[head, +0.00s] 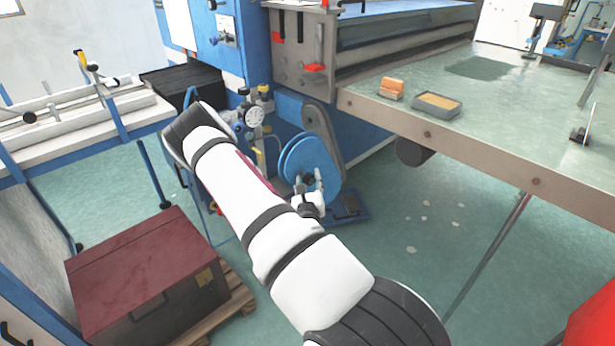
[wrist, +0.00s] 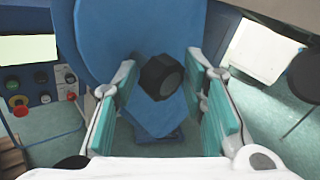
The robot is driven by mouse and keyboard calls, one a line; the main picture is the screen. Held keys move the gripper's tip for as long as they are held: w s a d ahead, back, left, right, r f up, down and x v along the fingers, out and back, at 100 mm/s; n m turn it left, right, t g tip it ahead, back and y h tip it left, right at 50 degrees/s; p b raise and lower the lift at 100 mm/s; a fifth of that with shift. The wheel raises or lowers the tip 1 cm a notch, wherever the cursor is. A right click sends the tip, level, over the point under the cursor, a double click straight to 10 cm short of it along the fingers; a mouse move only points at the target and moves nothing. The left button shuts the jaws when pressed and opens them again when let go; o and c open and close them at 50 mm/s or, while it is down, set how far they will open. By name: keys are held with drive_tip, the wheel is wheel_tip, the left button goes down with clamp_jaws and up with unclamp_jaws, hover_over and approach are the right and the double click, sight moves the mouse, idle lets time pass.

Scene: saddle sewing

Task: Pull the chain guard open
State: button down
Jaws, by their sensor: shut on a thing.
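The chain guard (head: 318,160) is a blue rounded cover low on the machine's side, beside a dark grey upright housing. In the wrist view the blue guard (wrist: 110,50) fills the upper middle. A black faceted knob (wrist: 160,76) stands out from it, between my fingers. My gripper (head: 310,190) is at the front of the guard, partly hidden by my own white arm. Whether the guard stands ajar is hard to tell.
A green-topped table (head: 480,95) with a brown edge is to the right, holding an orange block (head: 391,87) and a grey tray (head: 420,104). A dark red chest (head: 140,270) sits on a pallet at lower left. Green floor between chest and table is mostly clear.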

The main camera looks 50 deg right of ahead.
drive_tip(key=shift+s+d+r, duration=0.1)
drive_tip(key=shift+s+d, duration=0.4)
drive_tip(key=shift+d, duration=0.1)
drive_tip(key=c, duration=1.2)
unclamp_jaws()
drive_tip(key=shift+d, duration=0.1)
drive_tip(key=shift+o, duration=0.2)
drive_tip(key=shift+w, duration=0.1)
drive_tip(key=shift+a, duration=0.25)
drive_tip(key=shift+s+a, duration=0.2)
drive_tip(key=shift+a, duration=0.05)
drive_tip(key=v, duration=1.1)
drive_tip(key=shift+a, duration=0.2)
